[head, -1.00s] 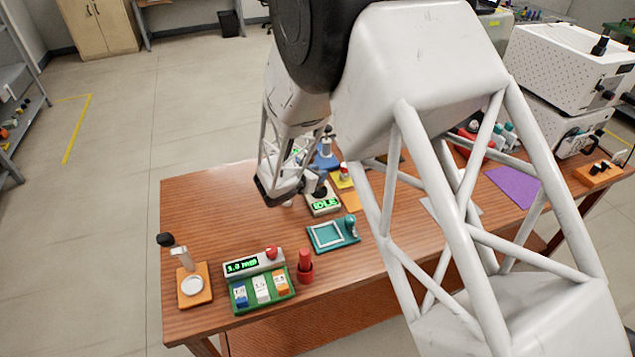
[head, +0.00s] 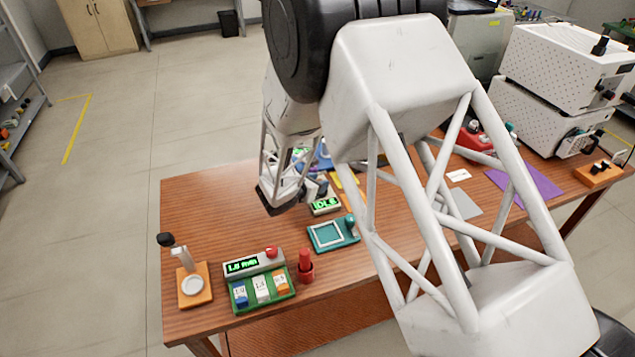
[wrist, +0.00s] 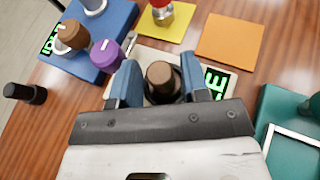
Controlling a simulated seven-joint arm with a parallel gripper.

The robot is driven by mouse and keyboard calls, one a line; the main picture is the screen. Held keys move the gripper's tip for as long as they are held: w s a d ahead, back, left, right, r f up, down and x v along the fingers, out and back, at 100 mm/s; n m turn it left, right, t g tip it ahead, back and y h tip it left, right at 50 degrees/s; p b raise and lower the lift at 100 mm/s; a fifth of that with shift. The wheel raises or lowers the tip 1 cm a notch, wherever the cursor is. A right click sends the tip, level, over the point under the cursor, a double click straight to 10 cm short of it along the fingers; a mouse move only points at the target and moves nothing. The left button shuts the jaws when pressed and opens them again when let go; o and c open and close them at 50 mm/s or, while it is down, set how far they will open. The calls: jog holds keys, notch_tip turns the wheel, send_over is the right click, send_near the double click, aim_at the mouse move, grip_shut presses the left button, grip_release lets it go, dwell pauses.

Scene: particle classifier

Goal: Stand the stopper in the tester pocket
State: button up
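The tester (head: 325,206) is a pale block with a green lit display, standing mid-table. In the wrist view its display (wrist: 216,82) shows beside my right finger. My gripper (wrist: 161,76) points down over the tester with its two blue fingers apart. A brown-topped dark stopper (wrist: 160,74) is between the fingertips, with a dark ring or body around its lower part. The fingers are close on both sides of it; I cannot tell whether they touch it. The pocket is hidden or cannot be told from that dark part. In the head view my gripper (head: 283,202) hides this spot.
A blue stand (wrist: 82,58) with brown and purple knobs is close by. A yellow pad (wrist: 170,32), an orange pad (wrist: 228,38), a black-capped piece (wrist: 22,92) and a teal tray (head: 333,235) surround the tester.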

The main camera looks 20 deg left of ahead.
jog(key=shift+o, duration=0.7)
jog(key=shift+r, duration=0.2)
jog(key=v, duration=1.2)
jog(key=shift+f, duration=0.1)
dwell(0.3)
